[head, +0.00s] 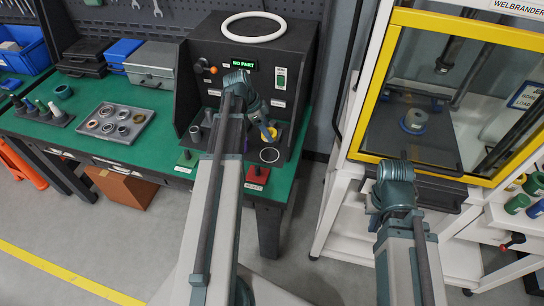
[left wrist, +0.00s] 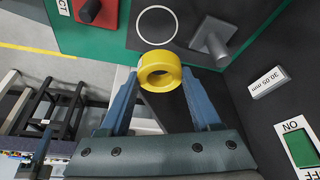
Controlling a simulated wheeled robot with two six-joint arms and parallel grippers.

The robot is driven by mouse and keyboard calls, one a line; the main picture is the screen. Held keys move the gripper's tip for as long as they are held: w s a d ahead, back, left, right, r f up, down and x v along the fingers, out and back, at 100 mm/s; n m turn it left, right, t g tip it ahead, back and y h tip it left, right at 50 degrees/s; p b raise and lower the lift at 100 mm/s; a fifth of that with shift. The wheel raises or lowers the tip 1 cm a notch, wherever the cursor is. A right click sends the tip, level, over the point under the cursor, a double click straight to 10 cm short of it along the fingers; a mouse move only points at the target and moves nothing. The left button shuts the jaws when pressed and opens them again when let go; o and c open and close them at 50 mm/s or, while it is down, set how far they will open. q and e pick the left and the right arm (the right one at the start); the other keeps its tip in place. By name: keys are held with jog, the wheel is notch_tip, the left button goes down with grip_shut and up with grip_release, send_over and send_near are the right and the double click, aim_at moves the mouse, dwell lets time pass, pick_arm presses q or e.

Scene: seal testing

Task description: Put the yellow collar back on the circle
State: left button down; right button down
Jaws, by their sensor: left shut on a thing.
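The yellow collar (left wrist: 176,72) is a thick ring between the fingertips of my left gripper (left wrist: 161,80), which is shut on it. In the head view the collar (head: 273,134) is a small yellow patch at the end of my left gripper (head: 268,132), partly hidden by it. The circle (left wrist: 157,24) is a thin white outline on the tester's dark base, empty. In the head view the circle (head: 269,155) lies just in front of the collar, which appears above the base and apart from it. My right gripper (head: 403,160) is before the yellow-framed cabinet; its fingers are unclear.
The black tester (head: 205,45) shows "NO PART". A grey post (left wrist: 210,42) stands beside the circle. A tray (head: 100,130) of rings lies left. The yellow-framed cabinet (head: 365,100) is right.

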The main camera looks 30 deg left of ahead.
pick_arm(q)
jog(key=b, duration=0.6)
send_over(272, 155)
jog(key=a, duration=0.1)
jog(key=f, duration=0.6)
jog(key=shift+s+a, duration=0.15)
jog(key=shift+s, duration=0.25)
notch_tip(272, 155, down, 4)
jog(key=b, duration=0.3)
jog(key=shift+r, duration=0.15)
jog(key=shift+b, duration=0.3)
jog(key=shift+c, duration=0.5)
grip_release()
